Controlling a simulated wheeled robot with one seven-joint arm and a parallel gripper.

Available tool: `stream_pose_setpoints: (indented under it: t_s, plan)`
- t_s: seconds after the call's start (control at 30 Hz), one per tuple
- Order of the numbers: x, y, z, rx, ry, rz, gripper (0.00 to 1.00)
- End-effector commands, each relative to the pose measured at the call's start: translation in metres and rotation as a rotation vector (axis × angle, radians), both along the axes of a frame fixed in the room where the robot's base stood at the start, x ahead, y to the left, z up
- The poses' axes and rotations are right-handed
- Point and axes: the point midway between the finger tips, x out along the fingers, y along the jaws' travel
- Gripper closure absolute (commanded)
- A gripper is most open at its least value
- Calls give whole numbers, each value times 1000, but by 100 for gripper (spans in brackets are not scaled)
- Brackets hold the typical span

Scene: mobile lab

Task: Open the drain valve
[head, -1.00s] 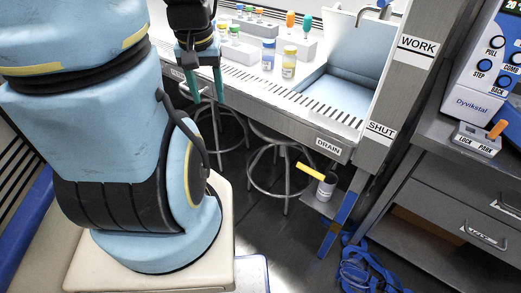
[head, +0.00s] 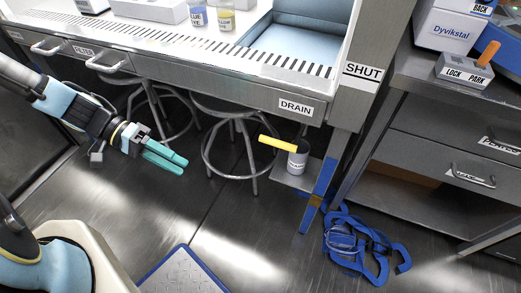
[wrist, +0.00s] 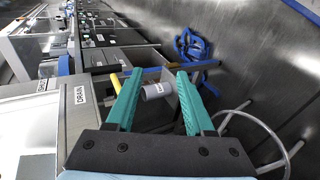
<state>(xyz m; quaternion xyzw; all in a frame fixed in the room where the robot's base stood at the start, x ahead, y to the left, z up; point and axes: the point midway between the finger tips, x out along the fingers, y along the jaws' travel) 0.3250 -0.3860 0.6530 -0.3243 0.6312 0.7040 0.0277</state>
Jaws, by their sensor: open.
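The drain valve is a grey cylinder (head: 298,158) with a yellow lever handle (head: 278,144), on a small bracket below the DRAIN label (head: 296,107). The handle points left and slightly up from the cylinder in the head view. My gripper (head: 172,161) is open and empty, left of the handle and apart from it, with its green fingers pointing toward the valve side. In the wrist view the cylinder (wrist: 156,91) shows between the fingers, farther off. The yellow handle (wrist: 116,84) shows there beside the left fingertip.
Round stools (head: 236,110) stand under the bench behind my gripper. A blue-taped post (head: 322,190) stands right of the valve, with blue straps (head: 365,245) on the floor. The floor in front of the valve is clear.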

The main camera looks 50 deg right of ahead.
Motion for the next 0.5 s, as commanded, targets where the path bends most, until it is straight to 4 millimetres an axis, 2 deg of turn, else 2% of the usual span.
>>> stream_pose_setpoints:
  t_s: [0.03,0.1,0.3,0.5]
  plan:
    - [-12,-17,-17,-89,59,-9,47]
    - [-25,-40,-23,-225,123,-17,47]
    - [-45,-96,-26,-581,258,29,47]
    - [-46,-125,-19,-791,313,97,47]
